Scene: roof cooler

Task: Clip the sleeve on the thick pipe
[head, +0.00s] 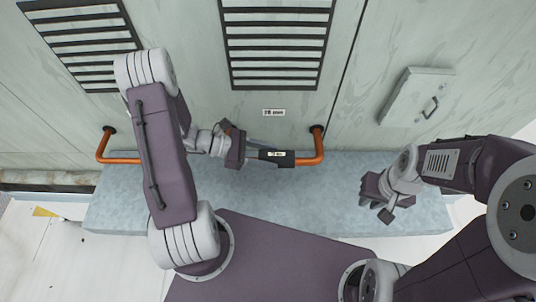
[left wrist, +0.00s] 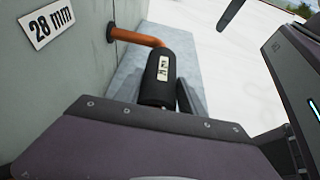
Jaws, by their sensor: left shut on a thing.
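An orange pipe (head: 306,160) runs low along the wall, with a bent end at each side. A black sleeve (head: 285,162) with a white label lies along its right part, near the right bend. In the left wrist view the orange pipe (left wrist: 135,37) meets the far end of the sleeve (left wrist: 165,68). I cannot tell whether the sleeve fully encloses the pipe. My left gripper (head: 272,152) is shut on the sleeve, its fingers beside it. My right gripper (head: 377,207) is empty, fingers apart, to the right above the ledge.
A sign reading 28 mm (left wrist: 47,23) is on the wall above the pipe. Dark vent grilles (head: 277,45) and a grey box with a handle (head: 415,97) are on the wall. A grey-blue ledge (head: 330,205) lies below the pipe, clear between the grippers.

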